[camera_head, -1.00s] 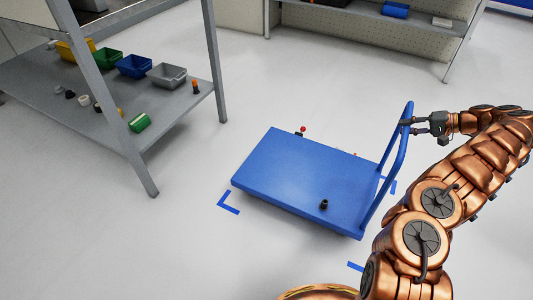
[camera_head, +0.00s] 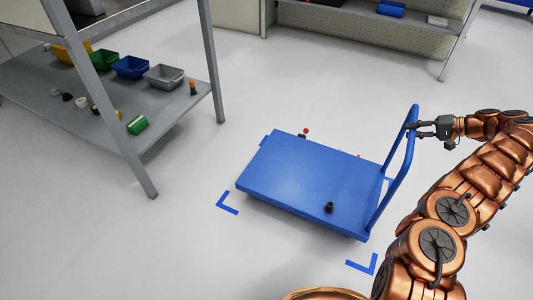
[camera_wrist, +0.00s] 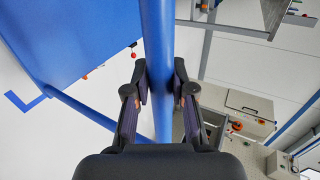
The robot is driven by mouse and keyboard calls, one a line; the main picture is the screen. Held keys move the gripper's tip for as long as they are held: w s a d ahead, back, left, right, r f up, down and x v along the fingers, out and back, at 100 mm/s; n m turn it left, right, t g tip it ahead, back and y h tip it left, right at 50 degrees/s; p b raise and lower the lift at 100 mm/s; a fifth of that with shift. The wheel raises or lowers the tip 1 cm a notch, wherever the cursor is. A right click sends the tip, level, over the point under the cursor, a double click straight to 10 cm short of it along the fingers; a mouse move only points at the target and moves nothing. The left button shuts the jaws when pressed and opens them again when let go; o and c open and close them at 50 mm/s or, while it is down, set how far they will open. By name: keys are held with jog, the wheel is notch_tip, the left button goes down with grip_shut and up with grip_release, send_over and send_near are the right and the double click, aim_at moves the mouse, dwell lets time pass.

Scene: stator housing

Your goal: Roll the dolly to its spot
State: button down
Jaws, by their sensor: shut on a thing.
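The blue dolly (camera_head: 305,178) stands on the floor in the middle of the head view, with its tall handle (camera_head: 397,165) at its right end. A small black part (camera_head: 329,207) lies on its deck near the front right. Blue corner marks on the floor show its spot: one at the front left (camera_head: 228,203) and one at the front right (camera_head: 363,265). Others show partly behind the dolly. My gripper (camera_head: 411,126) is shut on the handle near its top. In the wrist view the handle bar (camera_wrist: 157,70) runs between the two fingers (camera_wrist: 160,88).
A grey table (camera_head: 150,95) with bins and small parts on its lower shelf stands at the left. A shelf unit (camera_head: 380,25) is at the back. A small red-topped item (camera_head: 305,132) shows at the dolly's far edge. The floor in front is clear.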

dwell(0.8)
jog(key=c, duration=0.8)
grip_release()
jog(key=shift+f, duration=0.1)
jog(key=p+v, duration=0.2)
jog(key=v, duration=0.1)
dwell(0.3)
jog(key=o, duration=0.3)
